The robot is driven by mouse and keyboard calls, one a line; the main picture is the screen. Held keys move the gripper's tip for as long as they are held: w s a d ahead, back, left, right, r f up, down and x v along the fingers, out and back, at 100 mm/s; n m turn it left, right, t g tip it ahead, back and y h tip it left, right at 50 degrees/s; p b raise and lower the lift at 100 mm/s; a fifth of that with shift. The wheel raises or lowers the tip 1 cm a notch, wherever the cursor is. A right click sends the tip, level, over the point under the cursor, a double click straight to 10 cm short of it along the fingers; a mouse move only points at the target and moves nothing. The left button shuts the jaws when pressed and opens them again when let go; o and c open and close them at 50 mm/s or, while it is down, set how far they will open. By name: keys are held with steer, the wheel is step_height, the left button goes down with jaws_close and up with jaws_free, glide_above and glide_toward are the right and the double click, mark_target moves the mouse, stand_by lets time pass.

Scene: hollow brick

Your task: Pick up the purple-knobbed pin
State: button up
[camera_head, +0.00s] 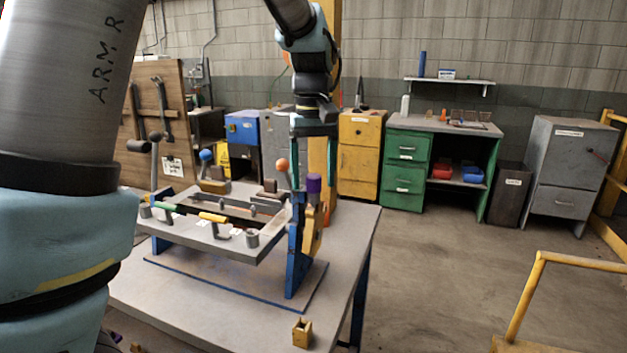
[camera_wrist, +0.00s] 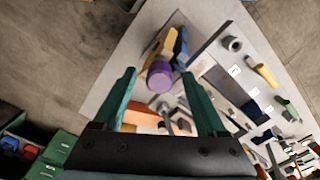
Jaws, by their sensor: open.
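The purple-knobbed pin (camera_head: 314,184) stands upright at the right end of the fixture, its purple cylindrical knob on top, beside a yellow block and a blue upright. Its shank is hidden. In the wrist view the purple knob (camera_wrist: 160,76) lies between the lines of the two fingers, near their tips. My gripper (camera_head: 313,178) points down from above, its teal fingers apart on either side of the knob in the head view. In the wrist view my gripper (camera_wrist: 158,74) is open with nothing clamped; gaps show beside the knob.
The grey fixture plate (camera_head: 235,252) stands on blue legs on the table (camera_head: 345,240). An orange ball-topped lever (camera_head: 282,165) rises close to the left finger. A small brass block (camera_head: 302,333) sits near the front edge.

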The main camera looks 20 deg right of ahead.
steer(key=shift+f, duration=0.2)
jaws_close()
stand_by(0.5)
